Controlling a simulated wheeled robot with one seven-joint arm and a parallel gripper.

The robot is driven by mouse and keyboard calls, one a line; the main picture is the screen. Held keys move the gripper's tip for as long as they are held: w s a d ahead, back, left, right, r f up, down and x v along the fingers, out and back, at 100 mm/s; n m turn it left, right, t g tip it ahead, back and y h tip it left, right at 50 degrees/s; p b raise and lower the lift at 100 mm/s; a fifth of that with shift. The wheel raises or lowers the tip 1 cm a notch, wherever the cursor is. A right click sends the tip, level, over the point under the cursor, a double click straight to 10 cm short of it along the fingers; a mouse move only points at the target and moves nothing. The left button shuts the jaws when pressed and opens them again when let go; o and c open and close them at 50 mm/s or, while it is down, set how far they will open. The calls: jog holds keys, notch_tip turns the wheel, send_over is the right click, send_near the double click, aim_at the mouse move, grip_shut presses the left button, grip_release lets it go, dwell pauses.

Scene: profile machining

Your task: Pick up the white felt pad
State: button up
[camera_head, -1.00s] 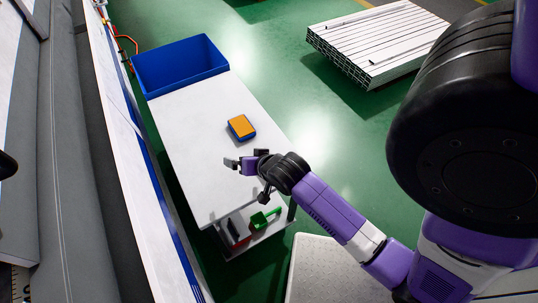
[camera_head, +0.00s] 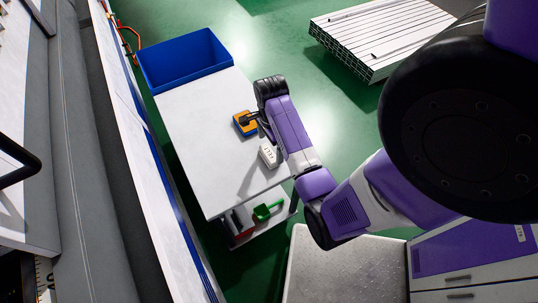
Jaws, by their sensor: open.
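A small white piece (camera_head: 268,155) with dark marks shows by the right edge of the white tabletop (camera_head: 195,150), beside my arm. I cannot tell whether it is the felt pad, and no other piece stands out as a white felt pad. A small block with a blue body and orange top (camera_head: 243,127) lies on the tabletop. My gripper (camera_head: 250,120) is open, at the right side of this block and partly over it. Its fingertips are small and dark here, and I cannot tell whether they touch the block.
A blue bin (camera_head: 185,62) stands at the table's far end. A green item (camera_head: 266,212) lies on the lower shelf. White profiles (camera_head: 375,40) are stacked on the floor at the upper right. The left and middle of the tabletop are clear.

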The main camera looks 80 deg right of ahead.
aim_at(271, 152)
jog(key=f, duration=0.5)
jog(key=shift+d+f+p, duration=0.2)
jog(key=shift+f+p, duration=0.1)
jog(key=shift+f, duration=0.05)
jog(key=c, duration=1.3)
jog(key=shift+r, duration=0.1)
